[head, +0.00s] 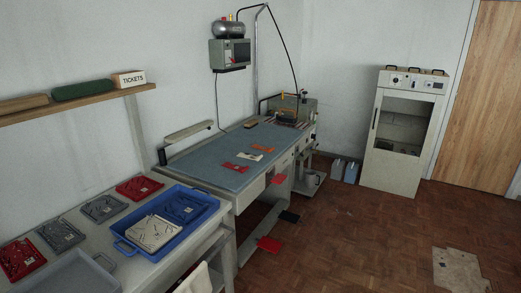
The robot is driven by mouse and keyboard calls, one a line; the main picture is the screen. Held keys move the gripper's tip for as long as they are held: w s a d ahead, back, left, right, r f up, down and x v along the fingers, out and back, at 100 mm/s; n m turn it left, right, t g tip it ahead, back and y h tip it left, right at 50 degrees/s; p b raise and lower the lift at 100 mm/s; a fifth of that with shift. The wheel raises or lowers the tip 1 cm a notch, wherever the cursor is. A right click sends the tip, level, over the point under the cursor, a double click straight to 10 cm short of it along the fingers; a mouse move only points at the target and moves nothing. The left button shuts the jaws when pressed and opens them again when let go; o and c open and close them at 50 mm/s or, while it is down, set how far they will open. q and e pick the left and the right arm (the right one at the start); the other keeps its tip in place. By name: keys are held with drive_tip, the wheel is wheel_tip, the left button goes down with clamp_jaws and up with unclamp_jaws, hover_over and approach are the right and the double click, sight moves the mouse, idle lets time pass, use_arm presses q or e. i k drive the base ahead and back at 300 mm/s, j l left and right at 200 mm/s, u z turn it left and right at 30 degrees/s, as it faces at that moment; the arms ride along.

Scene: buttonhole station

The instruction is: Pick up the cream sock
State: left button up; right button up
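A larger cream square item (153,233) with dark marks lies in the front part of a blue tray (122,246) on the nearer bench. Neither of my grippers is in view.
Dark red and grey square items (61,234) lie on the nearer bench beside a grey tray (75,275). A white cloth (197,280) hangs below the bench. A shelf (75,104) juts from the wall. Open wooden floor (360,245) lies to the right.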

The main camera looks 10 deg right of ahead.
sight(253, 157)
drive_tip(key=i+l, duration=0.25)
drive_tip(key=i, duration=0.25)
drive_tip(key=i+l, duration=0.3)
drive_tip(key=i, duration=0.25)
drive_tip(key=i+l, duration=0.25)
drive_tip(key=i, duration=0.25)
drive_tip(key=i+l, duration=0.25)
drive_tip(key=i, duration=0.25)
drive_tip(key=i+l, duration=0.3)
drive_tip(key=i, duration=0.25)
drive_tip(key=i+l, duration=0.25)
drive_tip(key=i, duration=0.25)
